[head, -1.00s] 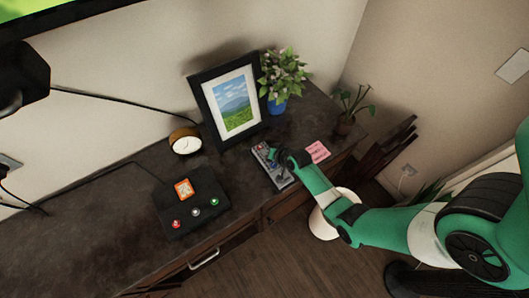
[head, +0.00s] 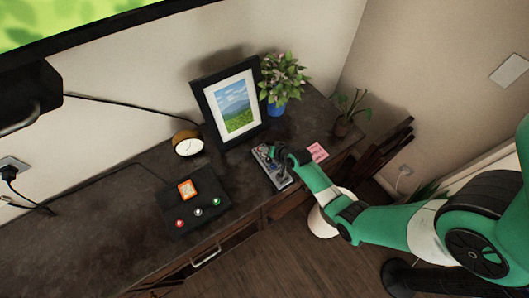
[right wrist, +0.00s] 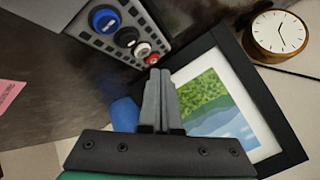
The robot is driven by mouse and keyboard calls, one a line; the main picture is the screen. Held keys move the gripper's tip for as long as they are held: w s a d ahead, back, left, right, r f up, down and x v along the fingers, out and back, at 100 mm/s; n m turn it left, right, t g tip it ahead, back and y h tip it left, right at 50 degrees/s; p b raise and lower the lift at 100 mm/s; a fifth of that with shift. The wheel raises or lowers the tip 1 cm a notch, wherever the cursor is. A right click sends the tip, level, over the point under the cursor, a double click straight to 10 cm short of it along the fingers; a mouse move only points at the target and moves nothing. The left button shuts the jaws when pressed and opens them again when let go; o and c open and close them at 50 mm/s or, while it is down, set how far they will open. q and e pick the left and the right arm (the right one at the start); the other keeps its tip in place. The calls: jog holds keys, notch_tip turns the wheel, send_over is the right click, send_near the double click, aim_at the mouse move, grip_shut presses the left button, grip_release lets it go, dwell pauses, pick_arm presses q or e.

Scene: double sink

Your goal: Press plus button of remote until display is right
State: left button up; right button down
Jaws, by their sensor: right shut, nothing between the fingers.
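A grey remote (head: 284,181) lies on the dark desk, partly hidden by my right gripper. In the right wrist view the remote (right wrist: 108,45) shows a row of knob-like buttons: blue, black, white and red. No plus mark is readable. A large screen (head: 75,20) at the top left shows blurred green. My left gripper is not in view.
A picture frame (head: 202,92) and a blue potted plant (head: 277,106) stand behind the remote. A pink note (head: 317,152) lies to its right. A round clock (head: 187,145) and a black box with coloured buttons (head: 210,222) are to the left. The desk's left part is mostly clear.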

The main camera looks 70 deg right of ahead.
notch_tip(320, 180, up, 4)
jog(key=p, duration=0.2)
jog(key=shift+f+p, duration=0.2)
jog(key=shift+p, duration=0.2)
jog(key=shift+r, duration=0.1)
dwell(0.4)
